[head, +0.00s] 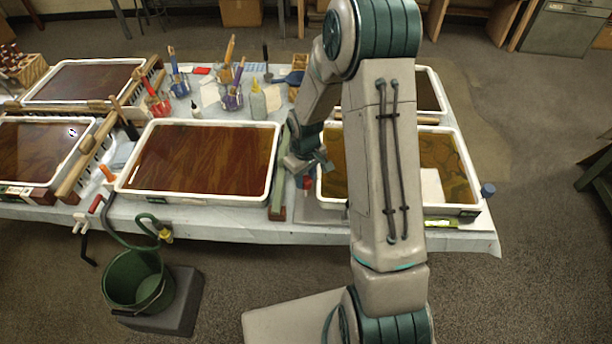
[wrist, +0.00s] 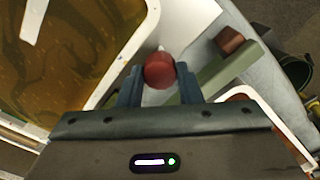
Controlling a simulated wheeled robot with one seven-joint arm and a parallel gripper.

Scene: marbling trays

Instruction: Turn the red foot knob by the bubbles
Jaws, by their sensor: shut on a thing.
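The red knob (wrist: 159,70) is round and sits between the two fingertips of my gripper (wrist: 159,84) in the wrist view, with a finger against each side. In the head view a small part of the red knob (head: 308,182) shows below my gripper (head: 306,166), at the front left corner of the right tray (head: 464,212). This tray has a white rim and amber-olive liquid; its rim also shows in the wrist view (wrist: 128,50). A yellow-green strip (head: 441,223) lies by its front edge; no bubble can be made out in it.
A green bar (head: 279,170) with a red-brown end lies between the right tray and the middle tray (head: 190,197). A blue knob (head: 488,189) is at the right tray's right corner. A green bucket (head: 139,285) stands front left. My arm hides part of the right tray.

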